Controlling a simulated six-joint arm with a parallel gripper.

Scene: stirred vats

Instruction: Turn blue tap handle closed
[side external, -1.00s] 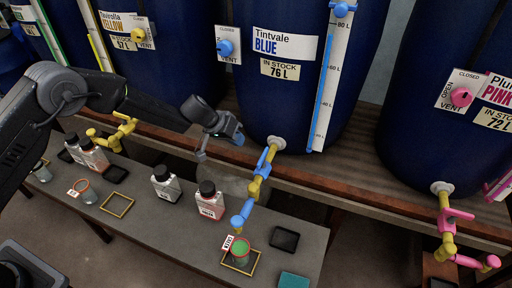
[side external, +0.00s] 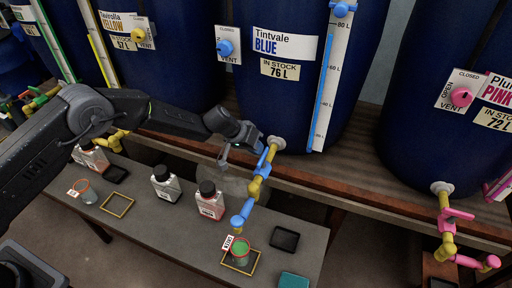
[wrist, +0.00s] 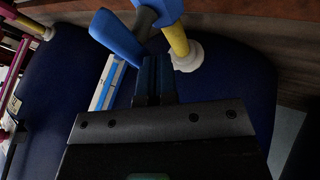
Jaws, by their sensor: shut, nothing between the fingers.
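The blue tap handle (side external: 262,162) sits on the yellow tap of the Tintvale BLUE vat (side external: 352,75). In the side view the handle runs along the tap pipe. My gripper (side external: 257,148) is shut and empty, just left of the handle, close to the tap's root. In the wrist view my gripper's fingers (wrist: 154,68) are together, beside the blue handle (wrist: 118,38) and the yellow pipe (wrist: 176,40). I cannot tell whether they touch the handle. A cup (side external: 240,250) with green contents stands under the blue spout (side external: 242,213).
Bottles (side external: 166,184) stand on the grey bench (side external: 195,238) left of the cup. A dark tray (side external: 285,239) and a teal block (side external: 294,281) lie to its right. A wooden ledge (side external: 330,175) runs below the vats. The pink tap (side external: 446,225) is far right.

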